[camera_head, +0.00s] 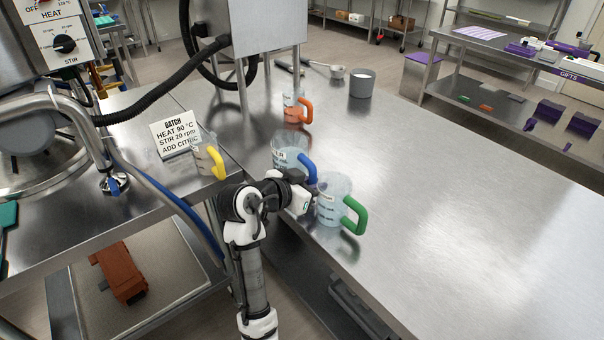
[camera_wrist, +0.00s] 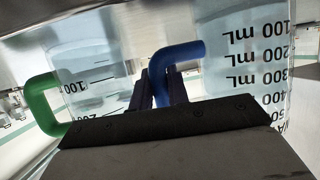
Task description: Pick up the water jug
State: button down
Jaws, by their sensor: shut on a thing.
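A clear measuring jug with a blue handle (camera_head: 288,148) stands on the steel table, with bluish liquid inside. My gripper (camera_head: 304,178) is shut on its blue handle. In the wrist view the two dark fingers (camera_wrist: 164,88) close on the blue handle (camera_wrist: 176,56), and the jug's printed scale (camera_wrist: 270,55) shows at the right. The jug appears upright; I cannot tell whether it is off the table. A similar jug with a green handle (camera_head: 333,188) stands close beside my gripper and shows at left in the wrist view (camera_wrist: 95,75). The jugs' labels are not clearly legible.
An orange-handled jug (camera_head: 294,105) stands behind. A yellow-handled jug (camera_head: 206,157) stands by a batch sign (camera_head: 175,136) on the left table. A grey pot (camera_head: 362,83) and a ladle (camera_head: 335,70) are farther back. The table's right side is clear.

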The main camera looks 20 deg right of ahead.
jog(key=shift+r, duration=0.25)
jog(key=shift+r+b, duration=0.35)
jog(key=shift+r, duration=0.25)
jog(key=s+a+b, duration=0.1)
jog(key=s+a, duration=0.3)
jog(key=a, duration=0.4)
jog(key=s+a+b, duration=0.2)
jog(key=s+a, duration=0.2)
jog(key=a, duration=0.4)
jog(key=c, duration=2)
grip_release()
grip_shut()
jog(key=shift+f, duration=0.1)
